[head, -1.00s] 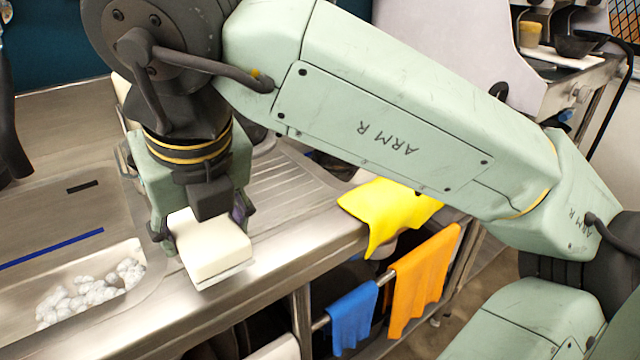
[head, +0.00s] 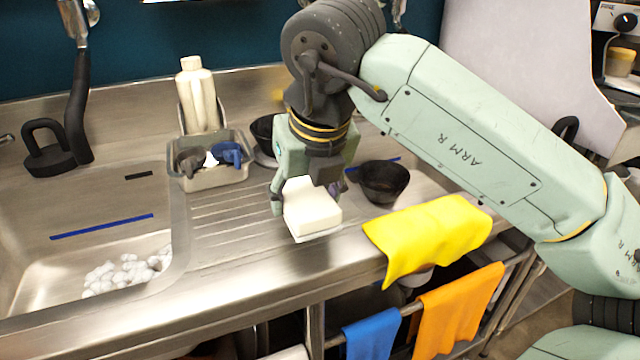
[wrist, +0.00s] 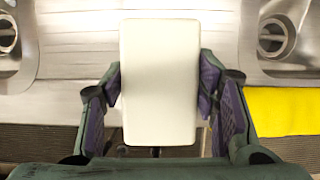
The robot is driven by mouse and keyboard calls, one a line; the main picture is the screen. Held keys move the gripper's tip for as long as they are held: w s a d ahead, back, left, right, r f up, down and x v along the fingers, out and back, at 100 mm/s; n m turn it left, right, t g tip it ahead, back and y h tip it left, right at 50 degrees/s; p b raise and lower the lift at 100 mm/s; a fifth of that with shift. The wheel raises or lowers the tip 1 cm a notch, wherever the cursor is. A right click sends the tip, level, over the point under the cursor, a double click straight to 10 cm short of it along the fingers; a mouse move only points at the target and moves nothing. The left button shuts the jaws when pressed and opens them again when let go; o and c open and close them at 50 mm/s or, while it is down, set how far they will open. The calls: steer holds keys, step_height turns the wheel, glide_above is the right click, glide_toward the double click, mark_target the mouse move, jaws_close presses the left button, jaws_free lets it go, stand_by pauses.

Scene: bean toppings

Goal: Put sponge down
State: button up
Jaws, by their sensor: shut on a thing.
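The sponge is a cream-white block (head: 312,208) in the head view, held at the end of my arm over the front part of the ribbed steel drainboard (head: 225,222). In the wrist view the sponge (wrist: 160,80) sits upright in the middle of the picture. My gripper (wrist: 160,98) is shut on it, with purple-lined fingers pressing its left and right sides. In the head view my gripper (head: 308,192) partly hides the sponge's back. I cannot tell exactly how far the sponge is above the steel.
A dark bowl (head: 383,182) and a yellow cloth (head: 430,235) lie right of the sponge. A grey caddy (head: 212,172) and white bottle (head: 197,95) stand behind left. The sink basin (head: 60,275) is at left. The drainboard between sink and gripper is clear.

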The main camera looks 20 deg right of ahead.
mark_target(319, 190)
steer(key=w+d, duration=0.1)
steer(key=w+d+p, duration=0.1)
steer(key=w, duration=0.1)
steer(key=w+d, duration=0.1)
steer(key=w, duration=0.1)
steer(key=shift+w+d+f, duration=0.1)
steer(key=shift+d+f, duration=0.1)
steer(key=shift+d, duration=0.2)
steer(key=f, duration=0.1)
steer(key=f+p, duration=0.1)
steer(key=f, duration=0.1)
steer(key=shift+w+d, duration=0.3)
steer(key=shift+w, duration=0.05)
steer(key=shift+f, duration=0.35)
steer(key=shift+s+f+b, duration=0.1)
steer(key=shift+f+b, duration=0.2)
steer(key=shift+f, duration=0.1)
steer(key=o, duration=1)
steer(key=shift+f, duration=0.15)
steer(key=shift+o, duration=0.6)
